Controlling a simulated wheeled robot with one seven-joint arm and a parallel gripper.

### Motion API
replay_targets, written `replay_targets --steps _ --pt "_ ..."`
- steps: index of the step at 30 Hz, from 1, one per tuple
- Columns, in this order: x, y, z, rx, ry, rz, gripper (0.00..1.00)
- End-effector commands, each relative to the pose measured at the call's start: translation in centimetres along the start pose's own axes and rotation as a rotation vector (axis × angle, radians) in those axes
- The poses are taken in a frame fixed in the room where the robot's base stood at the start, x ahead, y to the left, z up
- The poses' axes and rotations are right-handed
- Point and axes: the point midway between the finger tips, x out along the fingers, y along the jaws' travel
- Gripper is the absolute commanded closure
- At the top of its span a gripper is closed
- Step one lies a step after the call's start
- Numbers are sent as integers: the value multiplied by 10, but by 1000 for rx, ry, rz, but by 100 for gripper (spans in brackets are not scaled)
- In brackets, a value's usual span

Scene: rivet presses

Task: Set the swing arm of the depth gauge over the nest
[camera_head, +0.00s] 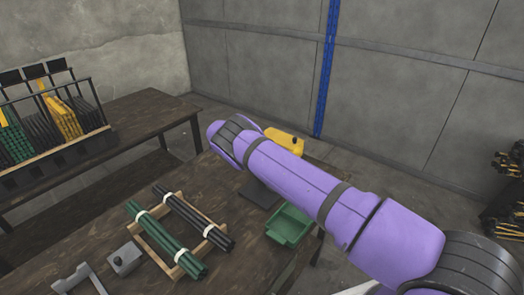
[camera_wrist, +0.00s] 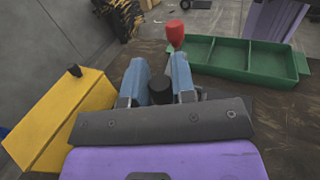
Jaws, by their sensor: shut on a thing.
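In the wrist view my gripper (camera_wrist: 158,72) has its two blue-grey fingers set apart, with a dark round part (camera_wrist: 160,90) between them. It is shut on this part; I cannot tell whether it belongs to the gauge's swing arm. A red knob (camera_wrist: 176,35) shows just beyond the right fingertip. A yellow body (camera_wrist: 62,120) with a small black knob stands left of the gripper. In the head view the yellow body (camera_head: 286,141) shows behind my purple arm, above a dark base plate (camera_head: 260,193). My arm hides the gripper there, and I cannot make out the nest.
A green divided tray (camera_wrist: 240,60) is close on the gripper's right; the head view shows it too (camera_head: 290,224). A wooden frame (camera_head: 180,270) with green and black rods and grey blocks (camera_head: 124,259) lie on the bench. A rod rack (camera_head: 60,145) stands on another table.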

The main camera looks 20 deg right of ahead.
Motion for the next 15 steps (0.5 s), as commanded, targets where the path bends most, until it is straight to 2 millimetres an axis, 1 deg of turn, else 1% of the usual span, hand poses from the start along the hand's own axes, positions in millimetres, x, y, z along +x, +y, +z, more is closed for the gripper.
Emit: replay_targets --steps 6,15 --pt "0 0 0 1 0 -39 100" --pt "0 0 1 1 0 -46 100"
